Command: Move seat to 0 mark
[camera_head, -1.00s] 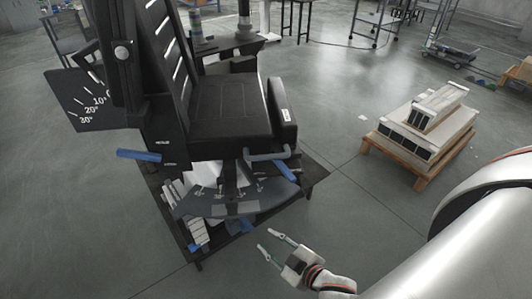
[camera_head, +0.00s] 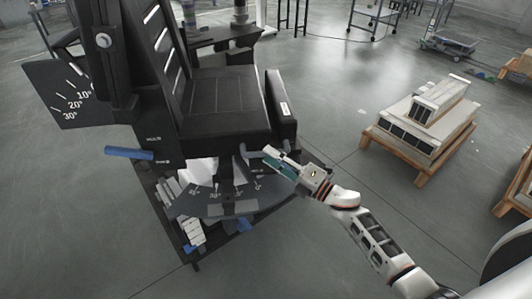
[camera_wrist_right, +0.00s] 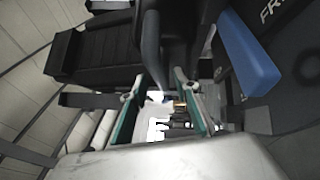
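The black seat (camera_head: 225,103) with its tall backrest stands at centre left in the head view, above a dark base. Under it is a fan-shaped grey scale plate (camera_head: 213,202) with white marks too small to read fully. A grey lever handle (camera_head: 248,152) sticks out below the seat's front right corner. My right gripper (camera_head: 267,160) is at this handle, its fingers apart. In the right wrist view, the open fingers (camera_wrist_right: 160,82) are on either side of the dark handle's lower end (camera_wrist_right: 151,55); contact cannot be told. My left gripper is out of view.
A blue-gripped lever (camera_head: 129,153) is at the seat's left side, below an angle plate (camera_head: 62,92) marked 10, 20 and 30 degrees. A wooden pallet with boxes (camera_head: 405,153) stands at right. The floor between is clear.

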